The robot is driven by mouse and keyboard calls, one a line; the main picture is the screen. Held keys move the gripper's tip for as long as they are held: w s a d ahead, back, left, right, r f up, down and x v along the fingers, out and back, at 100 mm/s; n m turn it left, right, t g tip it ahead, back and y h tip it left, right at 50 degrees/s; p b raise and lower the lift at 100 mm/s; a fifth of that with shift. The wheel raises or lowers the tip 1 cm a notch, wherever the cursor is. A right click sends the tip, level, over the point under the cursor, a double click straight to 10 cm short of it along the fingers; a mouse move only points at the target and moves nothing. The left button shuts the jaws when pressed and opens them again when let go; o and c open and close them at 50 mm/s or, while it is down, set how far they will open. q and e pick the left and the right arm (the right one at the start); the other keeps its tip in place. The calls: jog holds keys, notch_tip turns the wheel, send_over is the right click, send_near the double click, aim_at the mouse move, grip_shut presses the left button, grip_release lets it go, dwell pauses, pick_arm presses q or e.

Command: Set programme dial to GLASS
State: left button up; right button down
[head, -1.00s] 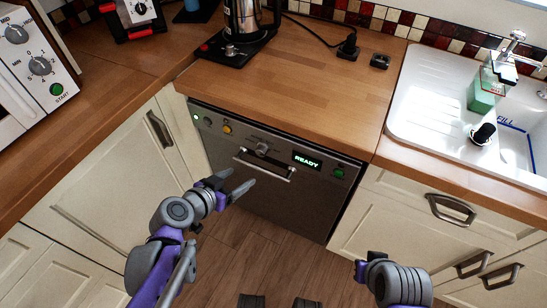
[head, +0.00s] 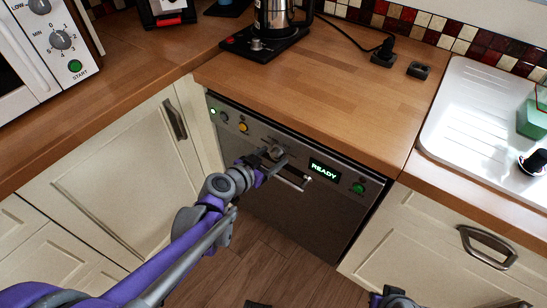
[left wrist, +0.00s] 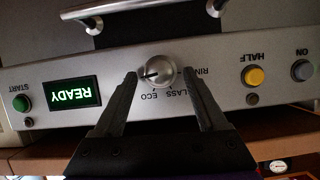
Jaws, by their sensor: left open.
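The dishwasher (head: 330,215) has a steel front with a round programme dial (head: 276,151) on its panel. My left gripper (head: 278,163) is open at the dial. In the left wrist view, which shows the panel upside down, the silver dial (left wrist: 160,72) sits between the open fingertips (left wrist: 159,76); I cannot tell whether they touch it. Its dark pointer mark points left in that picture, near ECO. The GLASS label (left wrist: 180,92) lies lower right of the dial, partly hidden by a finger. Only a piece of my right arm's end shows at the bottom of the head view.
A bar handle (head: 290,181) sits just below the dial. The lit READY display (head: 324,171) and green START button (head: 358,188) are to its right; a yellow HALF button (head: 243,127) is to its left. The wooden worktop (head: 330,85) overhangs the panel. A kettle (head: 276,18) stands above.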

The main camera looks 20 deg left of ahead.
pick_arm(q)
jog(key=shift+w+d+f, duration=0.15)
jog(key=shift+w+f, duration=0.1)
jog(key=shift+w, duration=0.3)
grip_shut()
